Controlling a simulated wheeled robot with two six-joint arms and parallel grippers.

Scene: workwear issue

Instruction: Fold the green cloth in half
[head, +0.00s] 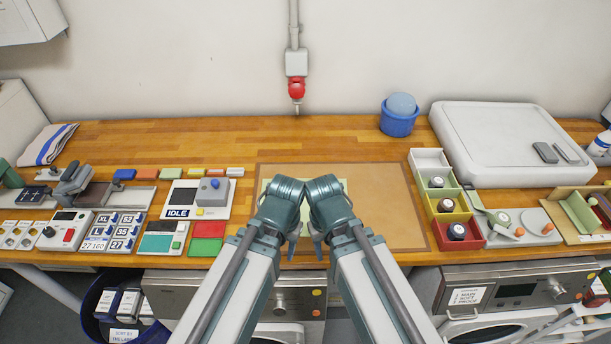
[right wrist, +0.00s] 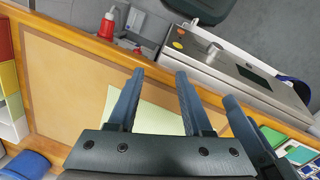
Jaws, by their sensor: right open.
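The green cloth (head: 266,187) is pale green and lies flat on the brown mat (head: 390,205) in the middle of the worktop. My arms hide most of it in the head view. In the right wrist view the cloth (right wrist: 155,118) shows between and beside the fingers. My right gripper (right wrist: 160,77) is open and empty, with its fingers over the cloth and the table edge. It also shows in the head view (head: 317,244). My left gripper (head: 293,244) is close beside it, its fingers mostly hidden behind its arm, so its opening cannot be told.
Colored bins (head: 448,205) stand right of the mat. Red and green pads (head: 207,238) and an IDLE panel (head: 196,199) lie to its left. A blue tub (head: 398,118) stands behind. The right part of the mat is clear.

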